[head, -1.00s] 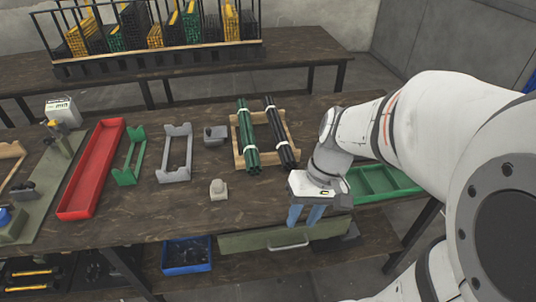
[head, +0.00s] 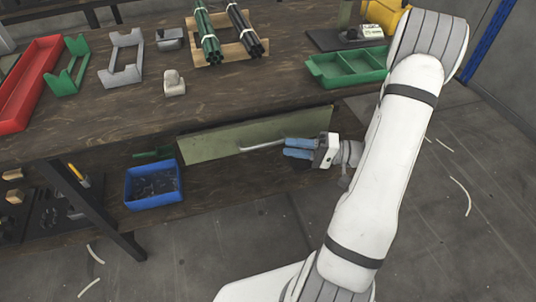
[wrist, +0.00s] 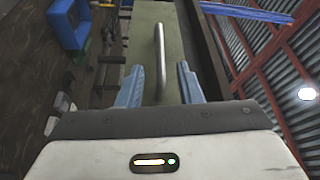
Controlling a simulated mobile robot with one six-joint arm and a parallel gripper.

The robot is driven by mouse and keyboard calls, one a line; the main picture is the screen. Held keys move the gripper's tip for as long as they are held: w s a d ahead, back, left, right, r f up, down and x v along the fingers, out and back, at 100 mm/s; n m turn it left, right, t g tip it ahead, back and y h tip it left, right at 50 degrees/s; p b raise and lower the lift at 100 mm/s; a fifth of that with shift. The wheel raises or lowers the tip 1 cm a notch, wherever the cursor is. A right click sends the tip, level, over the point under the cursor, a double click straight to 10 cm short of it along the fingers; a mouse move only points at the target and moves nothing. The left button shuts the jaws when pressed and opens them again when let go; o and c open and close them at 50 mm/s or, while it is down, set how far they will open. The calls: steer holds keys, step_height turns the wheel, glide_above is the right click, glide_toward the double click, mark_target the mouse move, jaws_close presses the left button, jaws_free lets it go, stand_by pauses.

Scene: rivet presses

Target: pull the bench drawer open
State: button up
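The bench drawer (head: 215,146) has a long olive-green front under the bench top, and it looks shut. Its pale bar handle (head: 262,146) sits on the front; in the wrist view the handle (wrist: 160,55) stands ahead, lined up between my fingers. My gripper (head: 286,148) is at the right end of the handle in the head view, its blue fingers pointing left along the drawer front. In the wrist view my gripper (wrist: 158,82) is open, with a gap between the fingertips. The near end of the handle lies around that gap; I cannot tell whether it touches.
The bench top (head: 130,120) overhangs the drawer. A blue bin (head: 153,186) stands on the lower shelf to the left. A green tray (head: 345,66) sits at the bench's right end.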

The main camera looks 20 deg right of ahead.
mark_target(267, 144)
steer(key=b+x, duration=0.1)
steer(key=x, duration=0.6)
steer(key=shift+w+a, duration=0.15)
steer(key=shift+a, duration=0.15)
jaws_close()
steer(key=shift+d, duration=0.1)
